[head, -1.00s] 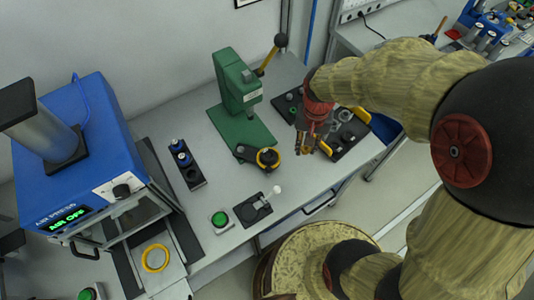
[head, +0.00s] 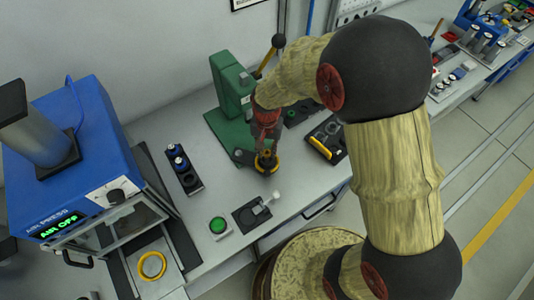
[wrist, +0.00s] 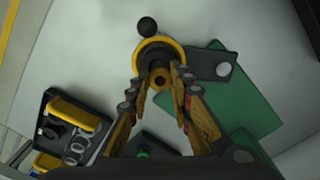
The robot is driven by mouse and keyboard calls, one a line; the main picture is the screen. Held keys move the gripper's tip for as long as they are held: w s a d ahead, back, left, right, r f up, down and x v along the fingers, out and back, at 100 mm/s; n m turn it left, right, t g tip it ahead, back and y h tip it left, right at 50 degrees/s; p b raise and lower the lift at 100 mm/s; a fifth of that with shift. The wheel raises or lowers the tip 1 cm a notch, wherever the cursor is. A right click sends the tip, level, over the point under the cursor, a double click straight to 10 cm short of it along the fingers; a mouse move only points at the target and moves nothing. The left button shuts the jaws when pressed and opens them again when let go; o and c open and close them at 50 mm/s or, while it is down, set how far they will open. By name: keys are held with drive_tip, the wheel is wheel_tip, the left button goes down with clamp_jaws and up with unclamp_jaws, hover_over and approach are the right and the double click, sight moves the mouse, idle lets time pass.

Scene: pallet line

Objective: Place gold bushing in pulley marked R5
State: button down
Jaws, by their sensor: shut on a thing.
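My gripper (head: 266,154) is shut on a small gold bushing (wrist: 160,78), which shows as a ring between the fingertips in the wrist view. Right at the fingertips is a dark pulley with a yellow rim (wrist: 148,44), on a dark plate beside the green press (head: 230,127). In the head view the gripper partly hides this pulley (head: 268,168). The bushing overlaps the pulley's middle in the wrist view; I cannot tell whether it is above it or touching. No R5 mark is readable.
A black tray (head: 337,156) with a yellow handle and parts lies to the right. A blue air press (head: 80,150) with a yellow ring (head: 152,266) stands left. A green button (head: 218,225) and a small lever (head: 264,206) are at the front.

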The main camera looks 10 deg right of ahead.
drive_tip(key=shift+f, duration=1.05)
drive_tip(key=shift+f, duration=0.2)
drive_tip(key=c, duration=1.6)
unclamp_jaws()
drive_tip(key=shift+r, duration=0.1)
wheel_tip(320, 180, up, 13)
drive_tip(key=p, duration=0.2)
wheel_tip(320, 180, up, 12)
drive_tip(key=n+t, duration=0.2)
hover_over(267, 153)
drive_tip(key=s+d, duration=0.5)
drive_tip(key=s+d+r+t, duration=0.1)
drive_tip(key=s+r, duration=0.1)
drive_tip(key=s, duration=0.2)
drive_tip(key=s+d+r+n+t, duration=0.1)
drive_tip(key=s+d+r, duration=0.1)
drive_tip(key=s+r, duration=0.1)
drive_tip(key=s+d+r+n+t, duration=0.1)
drive_tip(key=s+r, duration=0.2)
drive_tip(key=s, duration=0.2)
drive_tip(key=shift+s+d+r+t, duration=0.15)
drive_tip(key=shift+s+d+t, duration=0.1)
drive_tip(key=shift+d+t, duration=0.05)
